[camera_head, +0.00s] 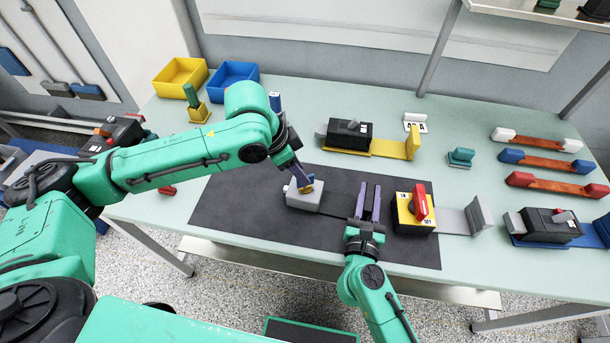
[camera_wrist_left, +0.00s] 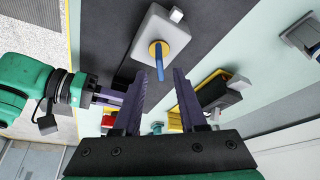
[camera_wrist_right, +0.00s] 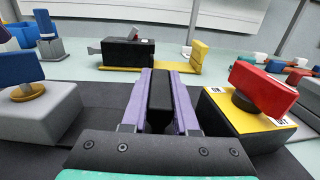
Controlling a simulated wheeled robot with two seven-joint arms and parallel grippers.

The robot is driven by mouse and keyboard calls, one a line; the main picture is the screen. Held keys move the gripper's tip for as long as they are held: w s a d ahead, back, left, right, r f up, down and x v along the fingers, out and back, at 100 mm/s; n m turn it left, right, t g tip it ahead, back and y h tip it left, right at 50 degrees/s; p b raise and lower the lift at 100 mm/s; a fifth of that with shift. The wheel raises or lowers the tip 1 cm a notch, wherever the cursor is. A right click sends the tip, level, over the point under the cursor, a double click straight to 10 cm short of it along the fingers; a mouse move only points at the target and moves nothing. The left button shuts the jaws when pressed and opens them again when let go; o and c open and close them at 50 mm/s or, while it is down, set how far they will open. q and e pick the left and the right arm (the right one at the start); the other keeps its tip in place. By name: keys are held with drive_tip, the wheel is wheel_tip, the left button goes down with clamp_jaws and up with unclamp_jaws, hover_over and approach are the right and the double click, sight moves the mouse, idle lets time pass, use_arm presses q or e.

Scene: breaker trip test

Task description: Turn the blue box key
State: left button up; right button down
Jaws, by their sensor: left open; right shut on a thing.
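A grey box (camera_head: 304,197) stands on the dark mat, with a blue key on a round yellow collar on its top. In the left wrist view, the blue key (camera_wrist_left: 160,64) points toward the gap between my open fingers, and the yellow collar (camera_wrist_left: 155,49) shows behind it. My left gripper (camera_head: 301,182) is open just above the key. The right wrist view shows the blue key (camera_wrist_right: 20,69) at the left. My right gripper (camera_head: 368,200) is right of the grey box and shut on a black bar (camera_wrist_right: 160,92). The bar's lower part is hidden.
A yellow-topped box with a red handle (camera_head: 420,203) stands close to the right of my right gripper. A black breaker (camera_head: 348,134) on a yellow base is behind. Yellow (camera_head: 180,77) and blue (camera_head: 232,77) bins stand at the back left. The left part of the dark mat is bare.

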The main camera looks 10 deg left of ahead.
use_arm(q)
drive_tip(key=x, duration=0.4)
drive_tip(key=shift+r, duration=0.1)
clamp_jaws()
drive_tip(key=shift+m, duration=0.3)
drive_tip(key=m+g, duration=0.1)
drive_tip(key=m, duration=0.2)
drive_tip(key=shift+h, duration=0.3)
drive_tip(key=shift+m+g, duration=0.9)
drive_tip(key=shift+m, duration=0.9)
unclamp_jaws()
